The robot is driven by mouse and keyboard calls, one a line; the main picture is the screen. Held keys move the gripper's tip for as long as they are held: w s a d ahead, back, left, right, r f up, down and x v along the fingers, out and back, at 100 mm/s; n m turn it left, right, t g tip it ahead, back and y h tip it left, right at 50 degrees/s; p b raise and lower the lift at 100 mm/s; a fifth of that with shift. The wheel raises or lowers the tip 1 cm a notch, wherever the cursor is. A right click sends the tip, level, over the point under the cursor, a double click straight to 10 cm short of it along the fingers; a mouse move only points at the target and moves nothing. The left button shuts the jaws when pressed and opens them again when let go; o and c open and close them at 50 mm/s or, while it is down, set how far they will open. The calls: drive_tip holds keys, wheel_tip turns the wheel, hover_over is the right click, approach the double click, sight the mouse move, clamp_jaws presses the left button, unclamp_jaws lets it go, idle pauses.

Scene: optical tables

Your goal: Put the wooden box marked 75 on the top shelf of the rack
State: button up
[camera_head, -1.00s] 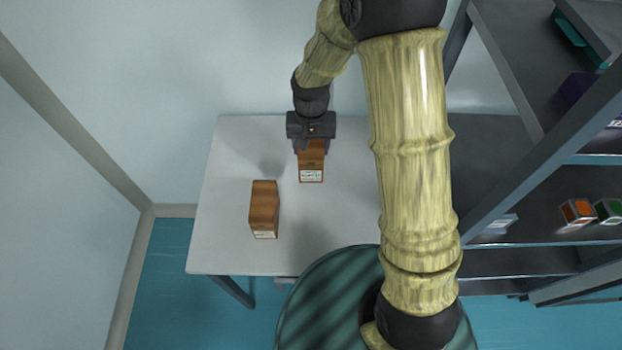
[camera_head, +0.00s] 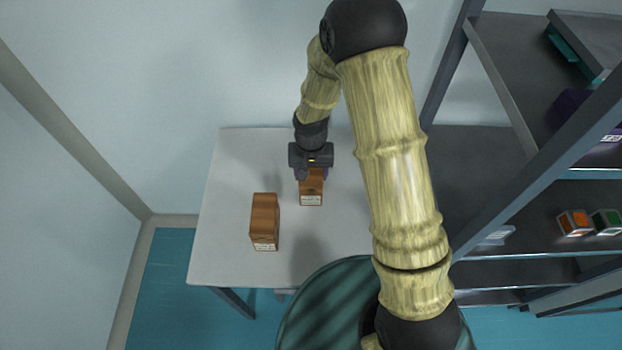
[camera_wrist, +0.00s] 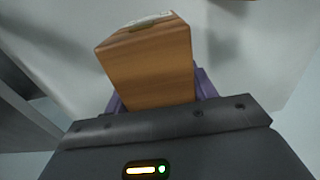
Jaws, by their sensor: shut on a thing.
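My gripper (camera_head: 311,172) is shut on a wooden box (camera_head: 311,187) over the white table, toward its back. The box has a pale label on its front face, too small to read. In the wrist view the same box (camera_wrist: 150,70) fills the space between the purple fingers, its label at the far end. I cannot tell how far it is above the table. The rack (camera_head: 497,75) stands at the right; its top shelf shows at the upper right, with things on it. My arm hides part of the rack's left side.
A second wooden box (camera_head: 264,222) with an unreadable label stands on the white table (camera_head: 225,270), left of the held one. A purple thing (camera_head: 570,103) and a teal thing (camera_head: 570,45) lie on the rack. Orange (camera_head: 574,223) and green (camera_head: 607,222) boxes sit on a lower shelf.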

drive_tip(key=shift+f+p, duration=0.4)
drive_tip(key=shift+f, duration=1.5)
drive_tip(key=shift+f, duration=0.1)
drive_tip(key=o, duration=1.3)
wheel_tip(320, 180, up, 12)
drive_tip(key=b, duration=0.2)
drive_tip(key=shift+b, duration=0.35)
